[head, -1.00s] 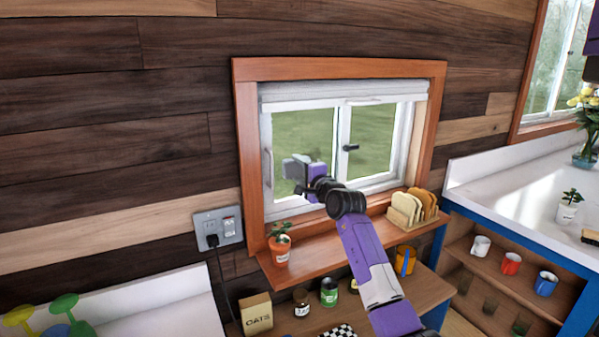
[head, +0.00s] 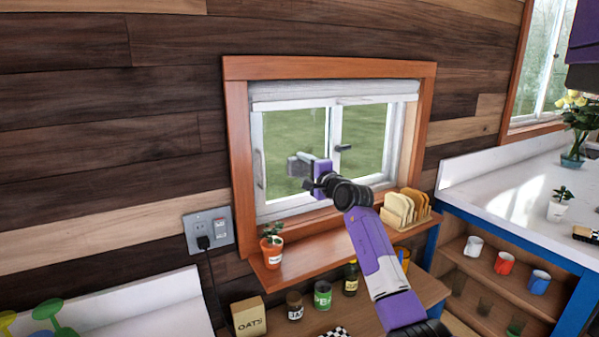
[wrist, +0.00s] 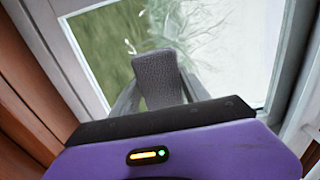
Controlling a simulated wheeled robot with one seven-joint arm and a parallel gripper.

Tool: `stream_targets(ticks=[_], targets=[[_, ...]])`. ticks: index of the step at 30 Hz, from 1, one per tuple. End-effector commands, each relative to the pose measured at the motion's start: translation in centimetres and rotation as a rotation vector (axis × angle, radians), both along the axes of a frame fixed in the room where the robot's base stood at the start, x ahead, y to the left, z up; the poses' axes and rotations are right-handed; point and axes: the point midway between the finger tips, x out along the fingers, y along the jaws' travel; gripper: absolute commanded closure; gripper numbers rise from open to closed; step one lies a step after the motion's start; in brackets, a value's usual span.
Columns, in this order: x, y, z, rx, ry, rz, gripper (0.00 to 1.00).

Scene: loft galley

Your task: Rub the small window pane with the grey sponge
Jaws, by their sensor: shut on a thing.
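The small window pane (head: 290,140) is the left half of a white-framed window set in an orange-brown wooden surround. My gripper (head: 306,166) is in front of the lower right part of this pane. It is shut on the grey sponge (wrist: 160,80), which shows upright between the two fingers in the wrist view. The sponge (head: 298,166) also shows at the left of my gripper in the head view. Glass with green and pale areas lies behind the sponge in the wrist view. I cannot tell whether the sponge touches the glass.
A wooden sill holds a potted plant (head: 271,250) at the left and a rack of bread slices (head: 405,208) at the right. A dark window handle (head: 343,148) is just right of my gripper. Jars and an oats box (head: 249,317) stand below.

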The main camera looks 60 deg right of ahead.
Motion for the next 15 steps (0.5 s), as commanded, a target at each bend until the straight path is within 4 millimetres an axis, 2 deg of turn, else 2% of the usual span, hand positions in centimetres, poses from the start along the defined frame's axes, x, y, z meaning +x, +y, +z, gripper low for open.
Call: stream_targets(ticks=[7, 15], targets=[[-1.0, -1.9, -0.2, -0.001, 0.001, -0.002, 0.79], [-1.4, -2.7, -0.1, 0.0, 0.001, -0.001, 0.79]])
